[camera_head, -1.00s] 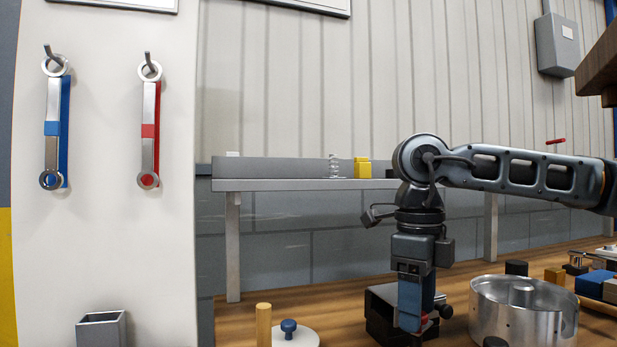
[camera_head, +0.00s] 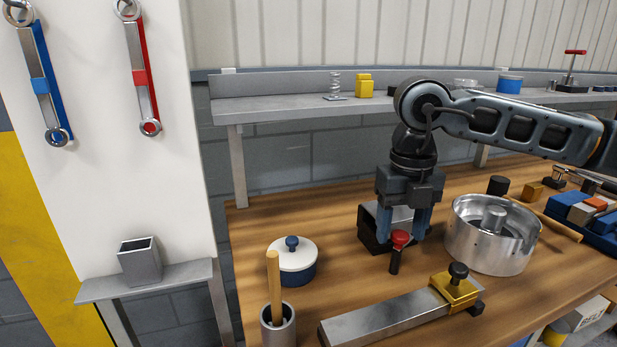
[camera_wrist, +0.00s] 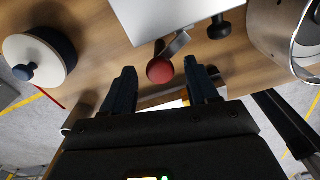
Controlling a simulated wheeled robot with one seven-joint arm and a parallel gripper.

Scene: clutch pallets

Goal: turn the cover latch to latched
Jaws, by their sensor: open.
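A dark box with a silver cover (camera_wrist: 180,14) stands on the bench; its dark side (camera_head: 368,236) shows in the head view. The cover latch is a short metal lever with a red knob (camera_wrist: 160,70); the knob (camera_head: 400,238) is at the box's front. A black knob (camera_wrist: 219,28) shows beside the cover in the wrist view. My gripper (camera_head: 403,233) is over the front of the box, pointing down. In the wrist view my gripper (camera_wrist: 161,74) has its two fingers spread, one on each side of the red knob, with gaps. Whether the latch touches its end position cannot be told.
A round metal housing (camera_head: 470,246) stands close right of my gripper. A lidded white-and-blue pot (camera_head: 297,262) is to the left. A metal bar (camera_head: 385,317) with a yellow clamp (camera_head: 453,288) lies in front. A cup (camera_head: 278,328) holds a wooden rod.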

